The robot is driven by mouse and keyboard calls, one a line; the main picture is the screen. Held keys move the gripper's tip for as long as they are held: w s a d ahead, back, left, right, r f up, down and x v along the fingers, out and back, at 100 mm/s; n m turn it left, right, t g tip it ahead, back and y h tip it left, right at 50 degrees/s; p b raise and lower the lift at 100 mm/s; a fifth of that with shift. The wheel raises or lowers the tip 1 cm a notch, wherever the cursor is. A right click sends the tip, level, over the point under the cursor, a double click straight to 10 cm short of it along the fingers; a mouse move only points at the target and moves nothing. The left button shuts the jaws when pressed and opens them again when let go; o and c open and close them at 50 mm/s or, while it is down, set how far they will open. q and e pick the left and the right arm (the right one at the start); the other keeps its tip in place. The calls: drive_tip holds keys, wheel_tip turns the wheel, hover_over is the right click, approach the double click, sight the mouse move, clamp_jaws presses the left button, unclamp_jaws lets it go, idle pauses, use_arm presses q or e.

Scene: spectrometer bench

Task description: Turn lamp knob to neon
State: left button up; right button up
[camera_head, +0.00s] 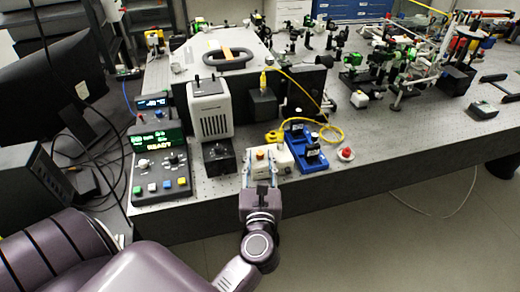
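A small black box (218,158) with a knob-like part on its face stands at the bench's front, below a pale vented housing (211,110). I cannot read any label on it, so I cannot tell whether it carries the lamp knob or where the knob points. My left gripper (261,168) is to its right, at the bench's front edge. Its two fingers are spread apart, in front of a small white box (264,160) with an orange-yellow top. I cannot tell whether they touch that box. My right gripper is not in view.
A control console (161,167) with lit displays and coloured buttons stands left of the black box. A blue tray (309,162) and a red button (346,153) are right of the gripper. A yellow cable (340,128) loops behind them. The bench front farther right is clear.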

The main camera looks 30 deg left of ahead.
use_arm(q)
drive_tip(key=shift+x, duration=1.3)
drive_tip(key=shift+d, duration=0.1)
clamp_jaws()
